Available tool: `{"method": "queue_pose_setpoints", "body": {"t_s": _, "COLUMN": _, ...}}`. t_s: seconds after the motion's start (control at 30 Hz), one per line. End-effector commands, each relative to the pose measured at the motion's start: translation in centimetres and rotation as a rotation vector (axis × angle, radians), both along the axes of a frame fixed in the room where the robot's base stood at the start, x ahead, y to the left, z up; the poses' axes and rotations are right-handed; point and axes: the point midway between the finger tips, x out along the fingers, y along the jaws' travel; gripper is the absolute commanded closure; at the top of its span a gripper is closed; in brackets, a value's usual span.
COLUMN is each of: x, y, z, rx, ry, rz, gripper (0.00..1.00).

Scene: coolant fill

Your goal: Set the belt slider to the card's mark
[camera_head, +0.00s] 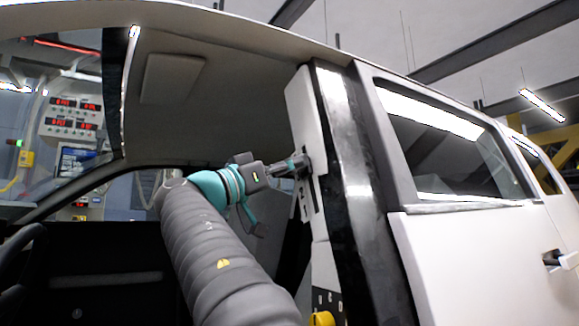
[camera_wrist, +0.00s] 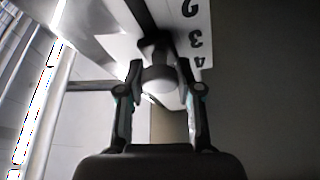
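The belt slider (camera_wrist: 160,80) is a pale rounded knob on a dark vertical slot in the light pillar trim (camera_head: 301,105). My gripper (camera_head: 299,163) is at the trim in the head view. In the wrist view its two fingertips (camera_wrist: 161,70) lie on both sides of the knob and appear to close on it. A white scale strip (camera_wrist: 195,32) beside the slot shows upside-down numerals 2, 3 and 4. A dark plate with small pale marks (camera_head: 329,299) sits low on the pillar; I cannot tell whether it is the card.
The car's door opening surrounds my arm, with the roof lining (camera_head: 225,70) above and a steering wheel (camera_head: 20,265) at the left. The rear door (camera_head: 480,260) is right of the pillar. A yellow round part (camera_head: 321,318) is at the pillar's foot. Red-digit displays (camera_head: 73,115) hang behind.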

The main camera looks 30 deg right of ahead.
Motion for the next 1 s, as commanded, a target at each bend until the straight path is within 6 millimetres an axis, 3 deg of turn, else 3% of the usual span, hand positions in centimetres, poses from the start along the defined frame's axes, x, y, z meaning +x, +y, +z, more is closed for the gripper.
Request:
{"method": "queue_pose_setpoints", "body": {"t_s": 0.03, "x": 0.0, "y": 0.0, "z": 0.0, "rx": 0.0, "ry": 0.0, "rz": 0.0, "gripper": 0.49}}
{"method": "queue_pose_setpoints", "body": {"t_s": 0.07, "x": 0.0, "y": 0.0, "z": 0.0, "rx": 0.0, "ry": 0.0, "rz": 0.0, "gripper": 0.42}}
{"method": "queue_pose_setpoints", "body": {"t_s": 0.47, "x": 0.0, "y": 0.5, "z": -0.2, "rx": 0.0, "ry": 0.0, "rz": 0.001, "gripper": 0.42}}
{"method": "queue_pose_setpoints", "body": {"t_s": 1.0, "x": -0.3, "y": 9.1, "z": -3.7, "rx": -0.001, "ry": 0.0, "rz": 0.003, "gripper": 0.42}}
